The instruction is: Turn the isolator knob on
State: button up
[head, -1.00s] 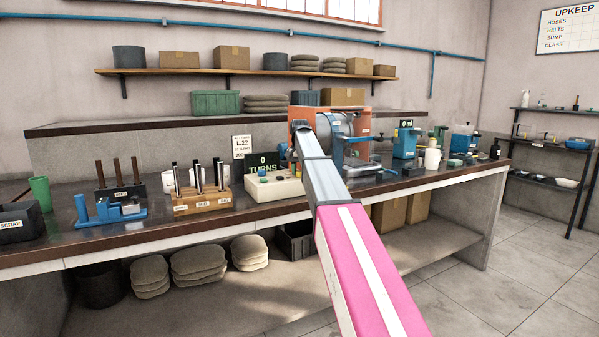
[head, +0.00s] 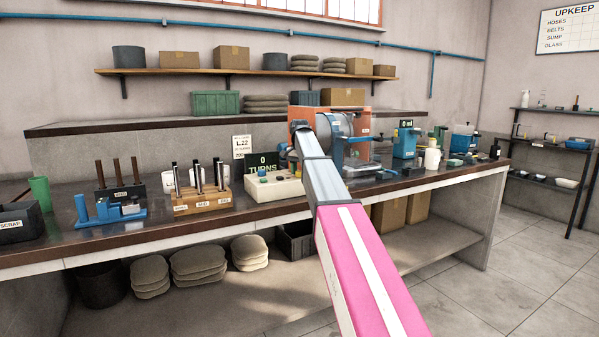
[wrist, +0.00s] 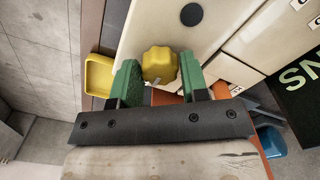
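The yellow lobed knob (wrist: 159,65), with a small pale mark on its lower edge, sits on a pale panel (wrist: 150,18) in the wrist view. My gripper (wrist: 160,78) has one green finger on each side of it. Both fingers appear to lie against the knob's sides, with no clear gap. In the head view my arm hides the knob and the gripper's fingers. The pale control box (head: 272,189) stands on the bench, with a black board (head: 263,164) reading "0 TURNS" behind it.
A yellow square piece (wrist: 99,76) lies left of the fingers in the wrist view. An orange-sided machine (head: 303,116) stands behind my arm. A wooden rack (head: 203,203) with dark rods is left of the control box. The floor (head: 510,270) at the right is clear.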

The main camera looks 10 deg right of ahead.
jog(key=shift+o, duration=1.2)
notch_tip(320, 180, up, 11)
jog(key=shift+f, duration=0.1)
